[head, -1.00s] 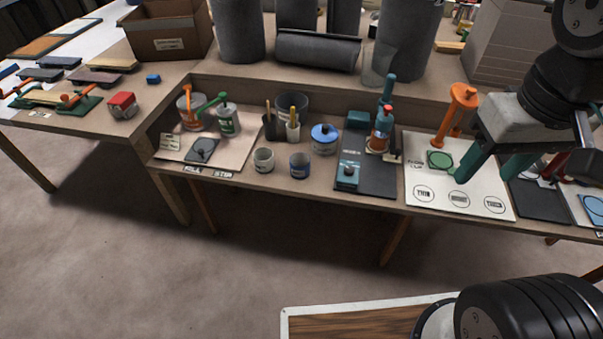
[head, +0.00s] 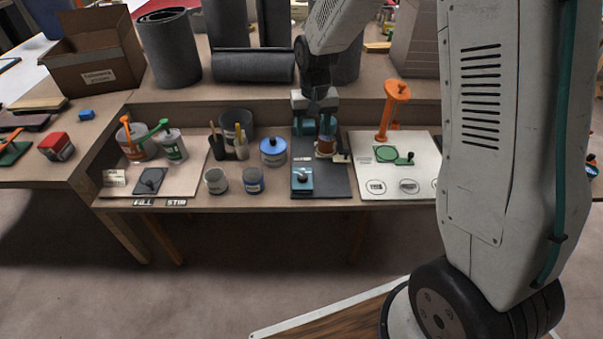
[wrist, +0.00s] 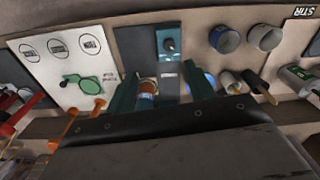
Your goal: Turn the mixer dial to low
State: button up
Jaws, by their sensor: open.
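The mixer stands on a dark grey mat (head: 329,185). Its teal control box (head: 302,184) is at the mat's front left, with a small dark dial (head: 302,175) on top. The dial also shows in the wrist view (wrist: 169,44), but its setting is too small to read. An orange-brown cup (head: 325,146) sits at the back of the mat. My gripper (head: 316,110) is above the back of the mat and partly hides the mixer's upright part. In the wrist view my gripper (wrist: 161,72) is open and empty, its teal fingers apart, with the dial beyond their tips.
Left of the mat stand a blue-lidded tin (head: 273,152) and two small cups (head: 253,180). To the right, a white board (head: 375,185) carries a green disc (head: 386,154) and an orange stand (head: 391,105). Dark rolls (head: 253,65) lie behind.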

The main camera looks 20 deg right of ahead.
send_near(302, 175)
jog(key=shift+f+m, duration=0.2)
jog(key=shift+m, duration=0.1)
notch_tip(302, 175, down, 8)
jog(key=shift+f, duration=0.15)
jog(key=c, duration=1)
